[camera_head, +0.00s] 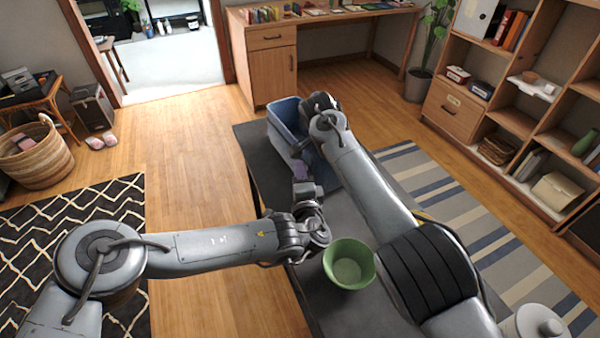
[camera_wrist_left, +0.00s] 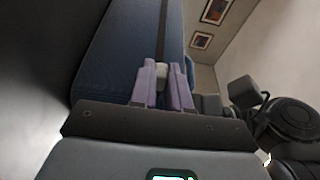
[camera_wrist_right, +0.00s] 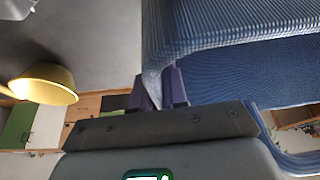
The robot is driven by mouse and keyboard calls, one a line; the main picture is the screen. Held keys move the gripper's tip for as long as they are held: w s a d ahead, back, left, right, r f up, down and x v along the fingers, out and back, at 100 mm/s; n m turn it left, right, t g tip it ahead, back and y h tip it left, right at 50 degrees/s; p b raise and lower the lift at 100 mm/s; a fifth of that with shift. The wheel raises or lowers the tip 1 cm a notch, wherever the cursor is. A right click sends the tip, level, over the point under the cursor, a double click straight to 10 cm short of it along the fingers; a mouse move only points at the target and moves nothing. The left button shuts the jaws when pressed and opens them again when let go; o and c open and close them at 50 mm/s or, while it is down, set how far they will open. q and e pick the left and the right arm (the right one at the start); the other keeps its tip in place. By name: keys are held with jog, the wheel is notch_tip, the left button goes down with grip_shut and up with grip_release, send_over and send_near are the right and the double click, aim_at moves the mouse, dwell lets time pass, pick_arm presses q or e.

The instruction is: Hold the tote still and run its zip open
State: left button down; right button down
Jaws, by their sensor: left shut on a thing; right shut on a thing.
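The blue tote (camera_head: 284,115) stands on the dark table (camera_head: 262,165), partly hidden behind my right arm. In the left wrist view, its blue side (camera_wrist_left: 115,55) has a dark zip line (camera_wrist_left: 162,30) running away from my fingers. My left gripper (camera_head: 300,172), with purple fingers, is at the tote's near end. In its wrist view the fingers (camera_wrist_left: 165,85) are shut on a small pale piece, apparently the zip pull (camera_wrist_left: 162,70). My right gripper (camera_wrist_right: 170,88) is shut on a corner of the tote (camera_wrist_right: 154,78); the head view hides its fingertips behind the arm.
A green bowl (camera_head: 349,263) stands on the table close to my left wrist, between my two arms. A striped rug (camera_head: 440,190) and a shelf unit (camera_head: 525,100) lie to the right. Open floor is to the left.

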pick_arm(q)
jog(key=w+a, duration=0.4)
jog(key=w, duration=0.3)
jog(key=w+a, duration=0.4)
jog(key=w, duration=0.4)
jog(key=shift+f, duration=0.1)
dwell(0.3)
jog(key=c, duration=1.1)
grip_release()
jog(key=shift+s, duration=0.15)
